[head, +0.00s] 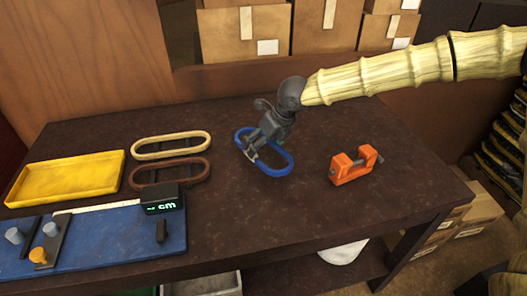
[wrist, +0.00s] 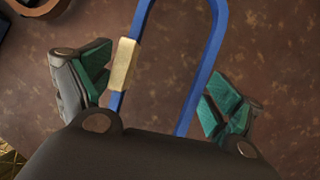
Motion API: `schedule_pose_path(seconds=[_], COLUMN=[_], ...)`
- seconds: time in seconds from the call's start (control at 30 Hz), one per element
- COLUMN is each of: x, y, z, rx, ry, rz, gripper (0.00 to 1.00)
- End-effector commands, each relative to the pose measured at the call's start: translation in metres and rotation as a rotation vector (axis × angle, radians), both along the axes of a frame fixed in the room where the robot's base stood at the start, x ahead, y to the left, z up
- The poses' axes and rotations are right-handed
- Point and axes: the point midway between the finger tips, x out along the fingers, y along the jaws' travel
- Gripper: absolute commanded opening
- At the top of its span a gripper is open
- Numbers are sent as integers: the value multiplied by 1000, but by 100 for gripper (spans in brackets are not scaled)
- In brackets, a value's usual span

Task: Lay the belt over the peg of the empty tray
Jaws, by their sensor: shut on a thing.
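My gripper (head: 262,143) is over the middle of the table, shut on a blue belt (head: 290,163). In the wrist view, the blue belt (wrist: 213,45) runs between the two green-padded fingers (wrist: 156,85), with a brass-coloured clip (wrist: 123,65) beside the left finger. The belt's near end is hidden behind the gripper body. In the head view it lies close to the tabletop; I cannot tell whether it touches. A yellow tray (head: 65,178) at the left looks empty, and I cannot make out a peg in it. A cream belt (head: 172,137) and a brown belt (head: 170,164) lie between.
A blue board (head: 105,245) at the front left bears grey pegs, an orange-topped peg (head: 38,256) and a black display (head: 161,198) reading cm. An orange clamp (head: 352,166) stands right of my gripper. The front middle of the table (head: 255,220) is clear. Cardboard boxes (head: 245,35) stand behind.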

Motion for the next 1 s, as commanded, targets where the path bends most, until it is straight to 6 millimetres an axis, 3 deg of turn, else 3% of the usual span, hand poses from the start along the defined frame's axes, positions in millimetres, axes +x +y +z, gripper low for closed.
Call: schedule_pose_path(seconds=[0.23, 0.6, 0.63, 1.0], x=[-2, -2, -2, -2], y=[0, 0, 0, 0], z=[-33, -36, -36, -35], rx=[-2, -2, -2, -1], ry=[4, 2, 2, 2], rz=[1, 0, 0, 0], gripper=[62, 62, 97, 100])
